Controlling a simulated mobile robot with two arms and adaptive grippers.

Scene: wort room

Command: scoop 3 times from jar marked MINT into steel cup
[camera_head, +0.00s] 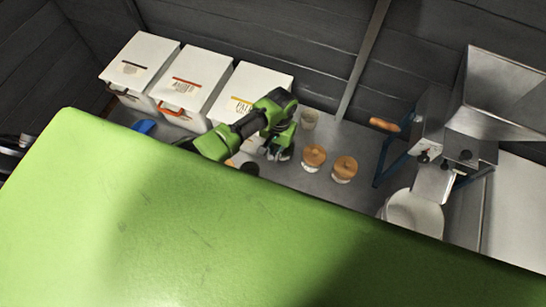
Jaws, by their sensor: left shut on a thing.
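My left gripper (281,150) points down over the counter, in front of the rightmost white bin. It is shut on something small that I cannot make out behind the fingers. Two jars with cork-coloured lids, a left one (313,157) and a right one (344,169), stand to its right. No MINT mark is readable on either. A dark round top (250,168) shows just left of the gripper, partly hidden. My right gripper is out of view.
White bins (139,62) (191,80) (262,85) line the back wall. A blue object (145,126) lies at left. A steel mill with a hopper (500,90) and a white bucket (413,212) stand at right. A large green surface hides the front.

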